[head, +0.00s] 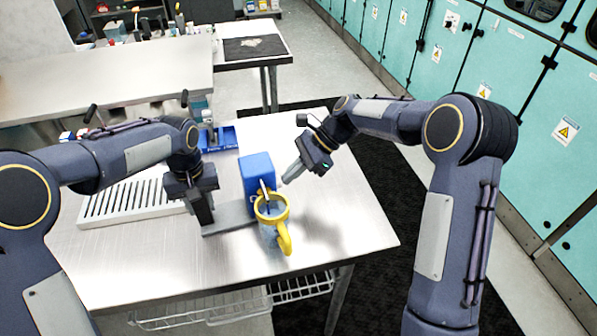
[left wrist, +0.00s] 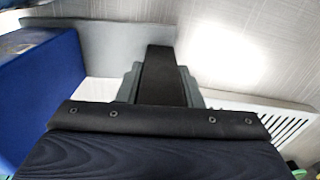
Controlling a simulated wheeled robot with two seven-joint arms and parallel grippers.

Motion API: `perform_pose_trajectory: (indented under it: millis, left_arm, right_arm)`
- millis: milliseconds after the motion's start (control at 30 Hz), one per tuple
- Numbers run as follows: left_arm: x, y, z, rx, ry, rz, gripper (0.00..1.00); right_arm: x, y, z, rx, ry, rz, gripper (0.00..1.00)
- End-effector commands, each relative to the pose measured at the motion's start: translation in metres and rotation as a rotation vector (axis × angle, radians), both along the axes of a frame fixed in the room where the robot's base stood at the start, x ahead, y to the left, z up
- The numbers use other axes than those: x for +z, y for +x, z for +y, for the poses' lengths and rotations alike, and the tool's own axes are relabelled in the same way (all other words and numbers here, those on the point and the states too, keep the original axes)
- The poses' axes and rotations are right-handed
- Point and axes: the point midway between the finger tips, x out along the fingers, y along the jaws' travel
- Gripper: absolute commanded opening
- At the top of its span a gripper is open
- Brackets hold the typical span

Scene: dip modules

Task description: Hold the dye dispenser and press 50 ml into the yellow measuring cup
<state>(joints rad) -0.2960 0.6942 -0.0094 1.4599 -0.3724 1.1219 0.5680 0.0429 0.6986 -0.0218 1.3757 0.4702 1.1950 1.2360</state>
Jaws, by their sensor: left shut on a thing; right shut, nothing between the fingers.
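The dye dispenser is a blue box (head: 257,168) on a grey base plate (head: 232,215), with a thin spout or lever (head: 264,187) at its front. In the left wrist view the blue box (left wrist: 40,85) fills the left side, with the grey plate (left wrist: 100,42) beside it. My left gripper (head: 205,222) is shut on the left part of that base plate. The yellow measuring cup (head: 284,240) stands in front of the box under the spout, its handle toward the front. Its fill level cannot be read. My right gripper (head: 285,181) is shut and empty, just right of the box.
A white slatted rack (head: 130,203) lies on the metal table (head: 340,215) at the left. A blue tray (head: 222,138) stands behind the dispenser. The table's right side is clear. Teal cabinets (head: 480,55) line the right wall.

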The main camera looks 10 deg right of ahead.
Motion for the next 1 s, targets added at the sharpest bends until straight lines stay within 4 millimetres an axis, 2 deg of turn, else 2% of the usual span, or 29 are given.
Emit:
perform_pose_trajectory:
  millis: [33, 200, 433, 567, 667, 800, 1000]
  left_arm:
    - [0.000, 0.000, -0.005, -0.005, -0.007, -0.002, 0.13]
    - [0.000, -0.001, -0.007, -0.008, -0.010, -0.002, 0.13]
    - [0.000, -0.001, -0.010, -0.011, -0.015, -0.003, 0.13]
    - [0.000, -0.001, -0.010, -0.010, -0.015, -0.002, 0.13]
    - [0.000, -0.001, -0.008, -0.009, -0.014, -0.002, 0.13]
    - [0.000, -0.001, -0.007, -0.007, -0.011, -0.002, 0.13]
    - [0.000, 0.000, -0.005, -0.005, -0.008, -0.002, 0.13]
  right_arm:
    - [0.000, -0.003, 0.009, 0.012, 0.009, 0.004, 0.00]
    - [0.000, -0.004, 0.011, 0.016, 0.013, 0.007, 0.00]
    - [0.000, -0.004, 0.005, 0.018, 0.015, 0.009, 0.00]
    - [0.000, 0.000, -0.016, 0.010, 0.012, 0.005, 0.00]
    - [0.002, 0.003, -0.040, 0.003, 0.007, 0.001, 0.00]
    - [0.029, 0.006, -0.065, 0.001, 0.004, -0.003, 0.00]
    - [0.056, 0.008, -0.093, 0.001, 0.001, -0.003, 0.00]
